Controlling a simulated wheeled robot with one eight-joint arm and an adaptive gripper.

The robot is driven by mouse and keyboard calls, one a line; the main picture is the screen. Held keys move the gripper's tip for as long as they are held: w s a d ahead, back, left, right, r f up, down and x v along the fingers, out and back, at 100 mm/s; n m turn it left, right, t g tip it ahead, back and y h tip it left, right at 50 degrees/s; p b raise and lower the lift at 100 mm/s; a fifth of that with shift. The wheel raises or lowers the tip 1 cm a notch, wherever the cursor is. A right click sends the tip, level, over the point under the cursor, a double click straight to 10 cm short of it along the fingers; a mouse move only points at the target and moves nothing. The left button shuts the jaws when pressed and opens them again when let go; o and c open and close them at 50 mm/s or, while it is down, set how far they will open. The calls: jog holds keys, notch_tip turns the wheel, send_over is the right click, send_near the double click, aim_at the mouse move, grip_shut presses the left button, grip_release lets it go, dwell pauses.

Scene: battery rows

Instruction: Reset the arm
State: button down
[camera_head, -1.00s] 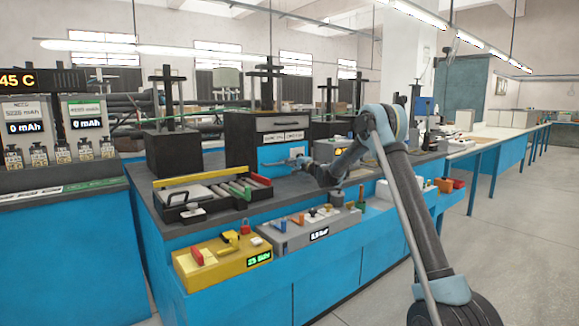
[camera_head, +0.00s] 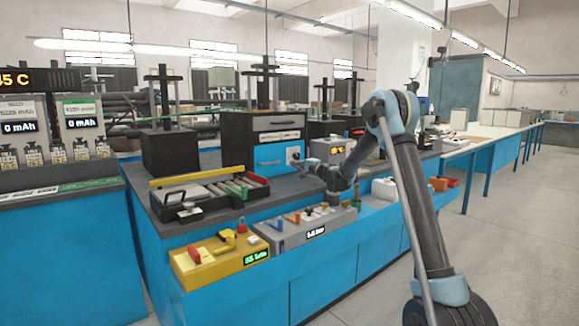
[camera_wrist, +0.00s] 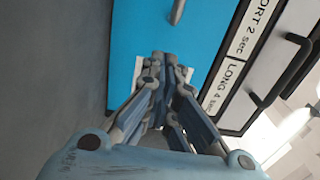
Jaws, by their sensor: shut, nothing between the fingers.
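My gripper (camera_head: 296,163) is in front of the right side of the blue drawer front (camera_head: 268,159) of a dark cabinet (camera_head: 237,150) on the bench; I cannot tell whether it touches. In the wrist view my gripper (camera_wrist: 165,60) has its fingers together with nothing between them. The blue front (camera_wrist: 150,30) fills the area beyond the fingertips, with a grey handle (camera_wrist: 177,12) at the top. A white patch shows behind the fingers. My arm is bent, its elbow high at the right of the head view.
A yellow box (camera_head: 207,268) and a grey box (camera_head: 290,238) with small coloured parts stand along the bench front. A tray (camera_head: 160,215) with cylinders lies left of the cabinet. A grey device (camera_head: 328,150) stands to its right. The floor at right is clear.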

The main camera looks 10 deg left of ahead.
jog(key=v, duration=0.5)
jog(key=shift+s+d, duration=0.1)
jog(key=shift+d, duration=0.05)
jog(key=s+d+r+n+g+h, duration=0.25)
jog(key=s+d, duration=0.55)
jog(key=s, duration=0.4)
jog(key=s+d+r+n+g+h, duration=0.15)
jog(key=s+d+n, duration=0.25)
jog(key=s+d, duration=0.65)
jog(key=s+d+f+g+h, duration=0.1)
jog(key=s+d+f+h, duration=0.2)
jog(key=s+d+f, duration=0.4)
jog(key=s+d+f+n+g+h, duration=0.1)
jog(key=s+d+f, duration=0.6)
jog(key=s, duration=1.2)
jog(key=s+d+f+g+h, duration=0.2)
jog(key=s+d+f+h, duration=0.4)
jog(key=s+d, duration=0.5)
jog(key=shift+s+d+f+g, duration=0.4)
jog(key=shift+s+f, duration=0.15)
jog(key=shift+s, duration=0.45)
jog(key=shift+w+f, duration=0.2)
jog(key=shift+w, duration=0.25)
